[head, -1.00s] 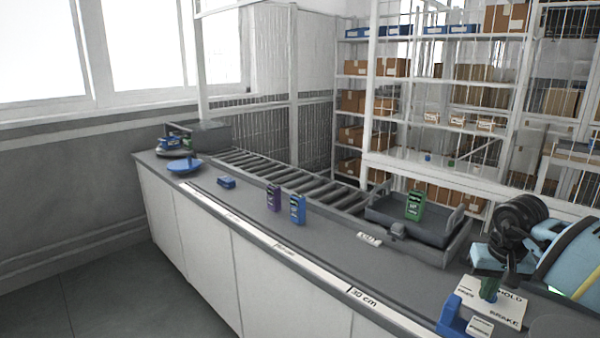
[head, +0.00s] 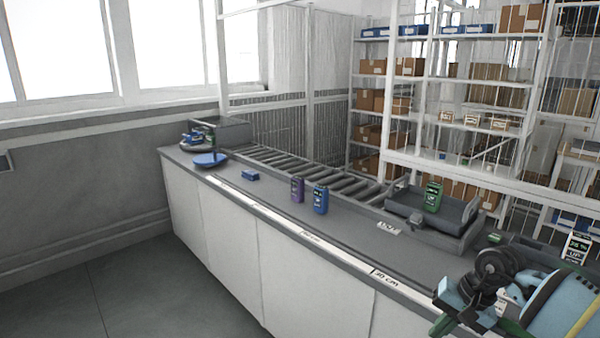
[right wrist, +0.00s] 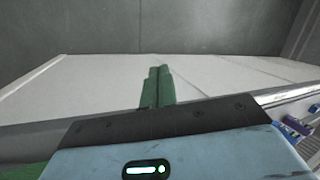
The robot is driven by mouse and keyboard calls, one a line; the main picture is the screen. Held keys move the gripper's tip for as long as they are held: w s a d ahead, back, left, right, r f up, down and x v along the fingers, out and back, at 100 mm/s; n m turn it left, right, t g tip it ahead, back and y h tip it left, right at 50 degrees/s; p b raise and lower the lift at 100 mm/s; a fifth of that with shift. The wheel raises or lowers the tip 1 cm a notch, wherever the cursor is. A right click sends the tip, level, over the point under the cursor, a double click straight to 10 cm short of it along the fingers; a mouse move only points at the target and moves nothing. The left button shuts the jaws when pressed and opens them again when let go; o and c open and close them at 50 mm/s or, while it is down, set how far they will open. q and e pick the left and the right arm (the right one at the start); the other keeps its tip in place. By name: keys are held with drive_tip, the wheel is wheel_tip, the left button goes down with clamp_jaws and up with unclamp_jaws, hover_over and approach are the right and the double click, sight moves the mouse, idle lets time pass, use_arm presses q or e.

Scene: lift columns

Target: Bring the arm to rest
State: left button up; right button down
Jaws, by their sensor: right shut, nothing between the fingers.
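My right arm, light blue and black, comes in at the lower right of the head view. Its right gripper (head: 439,326) is low at the counter's front edge, partly lost in the clutter there. In the right wrist view the green fingers (right wrist: 157,87) are together, with nothing between them. White cabinet fronts and grey floor lie beyond them. My left gripper is in neither view.
The long grey counter (head: 345,262) carries a purple device (head: 297,190), a blue device (head: 320,200), a small blue box (head: 250,175) and a blue dish (head: 210,160). A dark tray (head: 405,208) holds a green device (head: 433,197). A roller conveyor (head: 310,174) runs behind.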

drive_tip(key=s+a+f+m+t+y, duration=0.25)
drive_tip(key=s+a+m+y, duration=0.3)
drive_tip(key=a+m, duration=0.6)
drive_tip(key=s+a+f+m+t+y, duration=0.1)
drive_tip(key=s+a+m+t+y, duration=0.5)
drive_tip(key=a+m, duration=0.55)
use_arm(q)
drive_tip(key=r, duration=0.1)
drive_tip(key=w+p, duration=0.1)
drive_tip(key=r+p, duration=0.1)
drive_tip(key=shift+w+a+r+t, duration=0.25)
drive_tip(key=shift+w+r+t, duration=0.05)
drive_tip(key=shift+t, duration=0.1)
use_arm(e)
drive_tip(key=s+d+f+n+h, duration=0.3)
drive_tip(key=s+f+n, duration=0.3)
drive_tip(key=s+n, duration=0.2)
drive_tip(key=s+d+f+n+g+h, duration=0.1)
drive_tip(key=s+d+f+n+h, duration=0.2)
drive_tip(key=n, duration=0.9)
drive_tip(key=s+d+f+n+h, duration=0.3)
drive_tip(key=s+f+n+h, duration=0.4)
drive_tip(key=s+f+n, duration=0.3)
drive_tip(key=s+n, duration=0.1)
drive_tip(key=s, duration=0.2)
drive_tip(key=shift+d+f+h, duration=0.25)
drive_tip(key=shift+d+h, duration=0.05)
drive_tip(key=shift+h, duration=0.05)
